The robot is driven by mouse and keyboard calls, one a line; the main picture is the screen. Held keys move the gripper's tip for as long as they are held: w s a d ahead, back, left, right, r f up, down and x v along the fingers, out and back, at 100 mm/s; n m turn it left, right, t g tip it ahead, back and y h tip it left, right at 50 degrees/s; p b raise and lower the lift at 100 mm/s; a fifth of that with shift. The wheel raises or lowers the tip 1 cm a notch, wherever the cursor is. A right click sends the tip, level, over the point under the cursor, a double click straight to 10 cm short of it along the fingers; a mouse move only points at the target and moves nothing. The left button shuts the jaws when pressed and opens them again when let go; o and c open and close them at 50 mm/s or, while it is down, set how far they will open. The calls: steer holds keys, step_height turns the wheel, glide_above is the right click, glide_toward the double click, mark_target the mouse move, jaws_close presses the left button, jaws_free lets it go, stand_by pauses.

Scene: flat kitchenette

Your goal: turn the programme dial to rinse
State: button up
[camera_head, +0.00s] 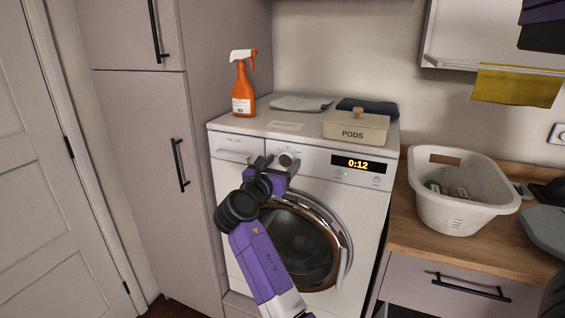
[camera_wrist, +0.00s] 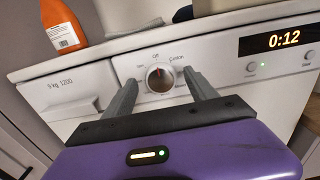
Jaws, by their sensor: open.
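The programme dial (camera_wrist: 160,77) is a round silver knob with a red mark near its top, on the white front panel of the washing machine (camera_head: 232,137). "Off" is printed above it and "Cotton" to its upper right; the left label is too small to read. In the head view the dial (camera_head: 286,160) shows just beyond my gripper (camera_head: 277,160). In the wrist view my gripper (camera_wrist: 160,88) is open, with one finger on each side of the dial. I cannot tell whether the fingers touch it. The display (camera_head: 358,164) reads 0:12.
An orange spray bottle (camera_head: 243,88), folded cloths and a beige PODS box (camera_head: 355,129) stand on the machine. A white laundry basket (camera_head: 460,200) is on the wooden counter (camera_head: 470,250) to the right. A tall cabinet (camera_head: 140,150) closes off the left side.

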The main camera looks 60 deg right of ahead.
steer(key=shift+d, duration=0.55)
steer(key=c, duration=1.3)
